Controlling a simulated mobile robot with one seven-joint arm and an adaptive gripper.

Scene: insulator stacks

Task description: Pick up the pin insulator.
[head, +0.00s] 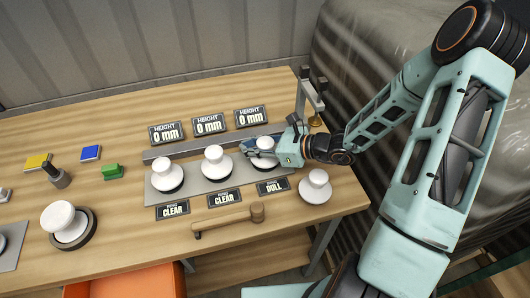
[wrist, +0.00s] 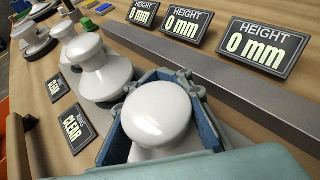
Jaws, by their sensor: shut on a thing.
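My gripper (head: 268,150) is shut on a white, glossy, round-topped insulator (head: 264,142) at the right end of the grey plate. In the wrist view the blue jaws of my gripper (wrist: 165,125) lie around this insulator (wrist: 155,110), its dome facing the camera. The jaws hide its lower part, so I cannot tell whether it touches the plate. Two similar white insulators stand upright on the grey plate (head: 190,190), one at its left (head: 167,175) and one in its middle (head: 216,161). Another white insulator (head: 315,186) stands on the table at the right.
A grey bar (head: 180,149) runs behind the plate, with "0 mm" height signs (head: 208,124) behind it. Signs reading CLEAR (head: 173,210) and DULL (head: 273,186) lie in front, near a wooden mallet (head: 228,220). A metal post (head: 308,95) stands behind my gripper.

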